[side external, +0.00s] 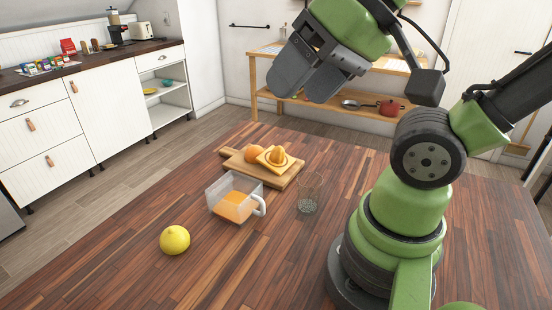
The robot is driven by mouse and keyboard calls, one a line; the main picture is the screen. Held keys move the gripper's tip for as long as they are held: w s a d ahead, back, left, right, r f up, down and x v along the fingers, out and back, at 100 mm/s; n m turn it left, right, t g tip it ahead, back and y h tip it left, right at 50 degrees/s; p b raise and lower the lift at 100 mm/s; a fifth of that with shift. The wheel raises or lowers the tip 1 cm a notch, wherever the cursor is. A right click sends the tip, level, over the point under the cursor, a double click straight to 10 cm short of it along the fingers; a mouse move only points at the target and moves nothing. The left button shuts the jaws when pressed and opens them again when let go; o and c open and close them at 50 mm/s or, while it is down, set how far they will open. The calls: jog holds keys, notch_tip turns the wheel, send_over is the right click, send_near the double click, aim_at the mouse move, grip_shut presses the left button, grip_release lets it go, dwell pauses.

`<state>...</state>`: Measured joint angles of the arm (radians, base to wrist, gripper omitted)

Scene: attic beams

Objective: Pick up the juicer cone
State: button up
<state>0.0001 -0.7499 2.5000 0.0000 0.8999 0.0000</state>
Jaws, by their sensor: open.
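The juicer cone (277,157) is a yellow-orange piece with a square flange and a ridged dome. It sits on a wooden cutting board (284,181) near the middle of the table, beside an orange fruit (254,153). My gripper (300,97) is open and empty, high above and slightly right of the cone in the picture. Its two grey fingers point down and to the left. Nothing hides the cone from this view.
A clear jug of orange juice (232,209) stands in front of the board, its handle to the right. An empty glass (309,199) stands right of it. The wooden table (130,262) is clear around the lemon.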

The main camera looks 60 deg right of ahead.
jog(key=o, duration=0.6)
jog(key=shift+o, duration=0.2)
jog(key=n+g+h, duration=0.2)
jog(key=g, duration=0.5)
send_over(277, 156)
jog(key=w, duration=0.2)
notch_tip(277, 156, down, 16)
jog(key=f, duration=0.1)
jog(key=shift+n, duration=0.4)
jog(key=f, duration=0.2)
jog(key=d+f, duration=0.1)
jog(key=f, duration=0.1)
jog(key=d+f, duration=0.1)
jog(key=f, duration=0.1)
jog(key=shift+s+f, duration=0.3)
jog(key=shift+s+a+f, duration=0.1)
jog(key=shift+s+f, duration=0.05)
jog(key=shift+f, duration=1.25)
jog(key=shift+s+a+f, duration=0.1)
jog(key=shift+f, duration=1.3)
